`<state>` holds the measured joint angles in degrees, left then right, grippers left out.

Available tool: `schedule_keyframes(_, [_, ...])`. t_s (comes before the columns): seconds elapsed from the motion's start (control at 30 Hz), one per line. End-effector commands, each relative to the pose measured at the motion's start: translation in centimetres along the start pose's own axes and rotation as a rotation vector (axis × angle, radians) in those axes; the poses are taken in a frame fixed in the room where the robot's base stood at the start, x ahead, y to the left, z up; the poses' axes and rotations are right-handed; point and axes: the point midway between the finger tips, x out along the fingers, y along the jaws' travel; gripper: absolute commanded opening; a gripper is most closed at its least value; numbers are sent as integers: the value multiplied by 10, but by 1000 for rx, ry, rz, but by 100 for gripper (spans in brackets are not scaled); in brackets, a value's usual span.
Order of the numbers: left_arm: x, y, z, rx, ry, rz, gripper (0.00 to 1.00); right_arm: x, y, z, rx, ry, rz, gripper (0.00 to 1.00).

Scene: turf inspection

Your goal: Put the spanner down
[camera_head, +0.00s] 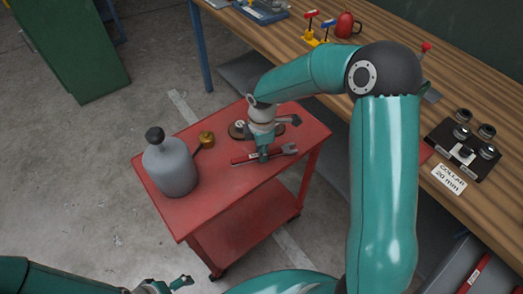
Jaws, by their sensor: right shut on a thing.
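The spanner (243,158) has a red handle and a grey open end pointing right. My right gripper (263,155) is shut on it around the middle, with the fingers pointing down. The spanner is level at the top of the red trolley (215,196), near its right edge; I cannot tell whether it touches the surface. My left gripper (172,286) is at the bottom edge of the view, partly cut off, away from the trolley, and its opening is unclear.
A grey bottle with a dark cap (171,168) stands on the trolley's left side, with a small brass-coloured item (206,139) beside it. A round dark disc lies behind my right gripper. A wooden bench (400,48) runs behind, bearing a collar stand (465,152). The trolley's front is clear.

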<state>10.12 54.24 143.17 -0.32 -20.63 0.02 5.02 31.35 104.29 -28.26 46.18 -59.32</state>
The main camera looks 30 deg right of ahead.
Motion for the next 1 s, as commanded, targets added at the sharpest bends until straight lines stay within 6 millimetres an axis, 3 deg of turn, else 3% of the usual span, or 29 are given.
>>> schedule_keyframes(0.3, [3, -1, 0, 0, 0, 0, 98, 3, 0, 0, 0, 0, 1, 0])
schedule_keyframes(0.33, [2, -1, 0, 0, 0, 0, 98, 2, 0, 0, 1, 0, 0, 24])
schedule_keyframes(0.47, [2, 0, 0, 0, 0, 0, 98, 2, 0, 1, 1, 0, 0, 45])
schedule_keyframes(0.77, [1, 0, 0, 0, 0, 0, 98, 1, 0, 1, 1, 0, 0, 45])
schedule_keyframes(1.0, [0, 0, 0, 0, 0, 0, 98, -18, 1, 1, 1, 0, 5, 45])
